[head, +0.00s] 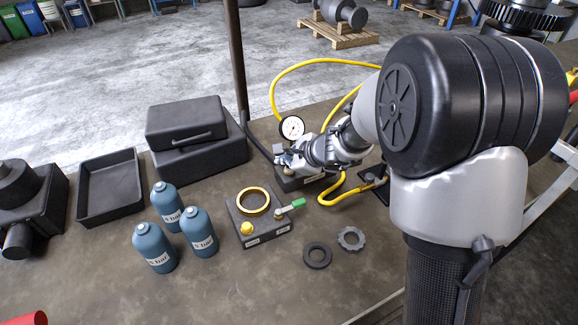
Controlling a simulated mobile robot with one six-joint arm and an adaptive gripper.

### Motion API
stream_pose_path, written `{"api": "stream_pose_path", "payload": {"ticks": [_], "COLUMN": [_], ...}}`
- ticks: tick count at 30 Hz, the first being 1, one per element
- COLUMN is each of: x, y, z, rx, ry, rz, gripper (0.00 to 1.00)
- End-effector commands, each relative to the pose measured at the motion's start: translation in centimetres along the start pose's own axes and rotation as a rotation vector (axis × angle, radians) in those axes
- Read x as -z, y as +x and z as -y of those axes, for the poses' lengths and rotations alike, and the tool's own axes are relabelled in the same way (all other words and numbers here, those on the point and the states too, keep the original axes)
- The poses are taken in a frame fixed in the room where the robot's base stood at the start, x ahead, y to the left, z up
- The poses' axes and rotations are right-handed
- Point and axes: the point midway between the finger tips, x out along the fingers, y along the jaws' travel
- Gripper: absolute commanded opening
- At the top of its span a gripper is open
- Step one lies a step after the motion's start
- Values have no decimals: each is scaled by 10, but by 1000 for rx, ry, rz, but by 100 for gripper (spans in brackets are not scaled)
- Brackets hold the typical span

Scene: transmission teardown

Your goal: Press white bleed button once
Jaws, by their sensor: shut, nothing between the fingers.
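My arm reaches in from the right, and my gripper (284,158) is shut and empty near the dial gauge. It is above or in front of a dark block (288,184) with a pale label; I cannot tell whether it touches the block. The white-faced gauge (292,128) stands just behind my gripper. I cannot make out a white bleed button; my gripper and wrist cover much of that block. A second dark block (262,239) in front carries a brass ring (253,201), a green-handled valve (291,206) and a yellow knob (247,228).
Several blue bottles (158,247) stand left of the front block. A black tray (108,187) and black cases (187,123) lie farther left. A dark ring (317,255) and a grey gear ring (351,238) lie in front. A yellow hose (300,64) loops behind my wrist, near a post (236,60).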

Motion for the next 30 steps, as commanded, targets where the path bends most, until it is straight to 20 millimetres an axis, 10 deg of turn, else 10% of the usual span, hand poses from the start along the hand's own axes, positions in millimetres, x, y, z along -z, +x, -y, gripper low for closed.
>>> {"api": "stream_pose_path", "payload": {"ticks": [30], "x": [-24], "y": [-34], "z": [25], "rx": [1], "ry": [-1], "rz": [0], "gripper": [0]}}
